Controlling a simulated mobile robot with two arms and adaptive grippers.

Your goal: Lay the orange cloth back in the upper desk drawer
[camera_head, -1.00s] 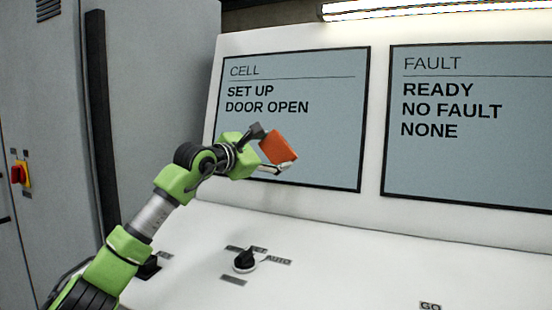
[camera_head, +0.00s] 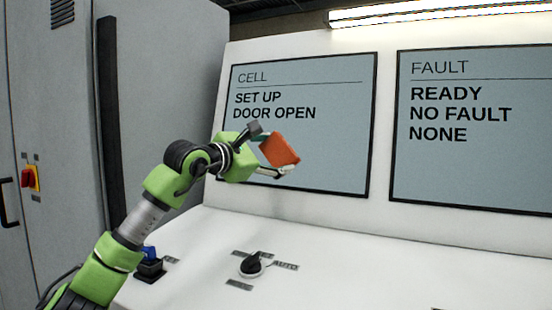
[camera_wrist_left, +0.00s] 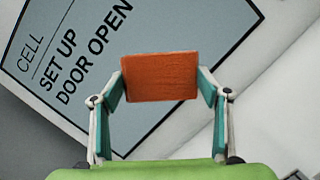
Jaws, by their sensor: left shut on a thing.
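The orange cloth (camera_head: 280,149) looks like a flat folded block. My left gripper (camera_head: 272,152) is shut on it and holds it in the air in front of the left screen, above the white desk panel. In the left wrist view the cloth (camera_wrist_left: 160,77) sits between the two fingers of the left gripper (camera_wrist_left: 160,82). The upper desk drawer is not in view. My right gripper is not in view.
The white console has a CELL screen (camera_head: 330,150) and a FAULT screen (camera_head: 475,165). Its sloping panel carries a black rotary switch (camera_head: 251,264) and a blue switch (camera_head: 149,258). A grey cabinet (camera_head: 165,90) with a red switch (camera_head: 28,177) stands at left.

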